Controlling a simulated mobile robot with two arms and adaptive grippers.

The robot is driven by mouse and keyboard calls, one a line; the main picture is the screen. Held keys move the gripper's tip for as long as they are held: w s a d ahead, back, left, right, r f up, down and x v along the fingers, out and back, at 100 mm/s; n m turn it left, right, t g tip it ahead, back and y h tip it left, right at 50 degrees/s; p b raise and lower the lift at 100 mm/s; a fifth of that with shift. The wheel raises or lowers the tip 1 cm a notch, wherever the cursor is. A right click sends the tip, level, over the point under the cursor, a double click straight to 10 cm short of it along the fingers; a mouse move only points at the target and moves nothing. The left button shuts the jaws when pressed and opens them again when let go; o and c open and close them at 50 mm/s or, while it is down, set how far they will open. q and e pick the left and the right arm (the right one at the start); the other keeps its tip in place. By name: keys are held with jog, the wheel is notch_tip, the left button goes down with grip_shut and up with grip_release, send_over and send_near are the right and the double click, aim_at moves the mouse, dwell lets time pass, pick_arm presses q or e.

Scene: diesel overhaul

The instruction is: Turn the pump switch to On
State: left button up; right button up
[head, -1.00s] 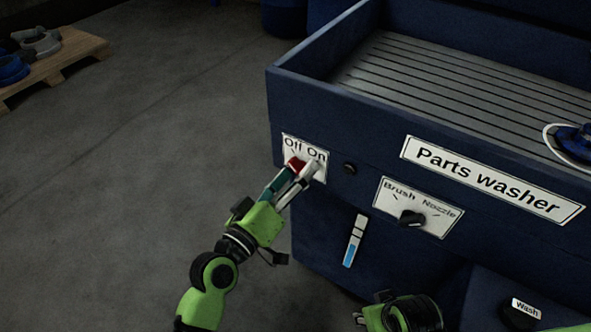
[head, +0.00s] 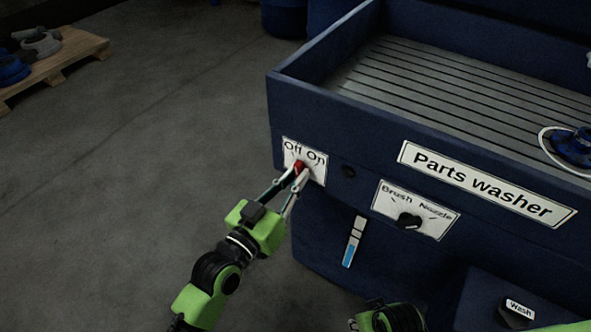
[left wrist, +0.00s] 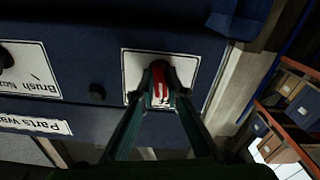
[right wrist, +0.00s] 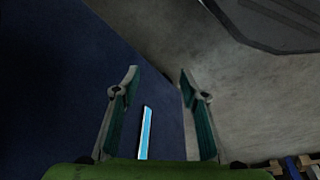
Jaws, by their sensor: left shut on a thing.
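The red pump switch (head: 298,166) sits on a white Off/On plate (head: 318,163) at the front left of the blue parts washer. My left gripper (head: 297,174) is shut on the switch, with a finger on each side of it. The left wrist view shows the red switch (left wrist: 161,80) between the fingertips, in front of the white plate (left wrist: 132,62). The fingers partly cover the switch, and I cannot tell which word it points to. My right gripper (right wrist: 158,80) is open and empty, low in front of the washer.
A small black knob (head: 348,171) is just right of the plate. The Brush/Nozzle selector (head: 409,221) and a blue level gauge (head: 353,242) are further right. A Wash button (head: 518,309) is at lower right. The floor at left is clear up to a pallet (head: 70,55).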

pick_arm(q)
jog(key=m+p, duration=0.2)
jog(key=m, duration=0.3)
jog(key=m+p, duration=0.2)
jog(key=m, duration=0.4)
jog(key=shift+s+d+f, duration=0.1)
jog(key=shift+d+f, duration=0.05)
jog(key=shift+f, duration=0.05)
jog(key=o, duration=1.5)
jog(key=shift+o, duration=0.2)
jog(key=shift+r, duration=0.1)
pick_arm(e)
jog(key=s+f, duration=0.3)
jog(key=f, duration=0.3)
jog(key=s+d+f+g, duration=0.1)
jog(key=s+f, duration=0.3)
jog(key=f, duration=0.3)
jog(key=shift+s+d+f, duration=0.15)
jog(key=shift+s, duration=0.1)
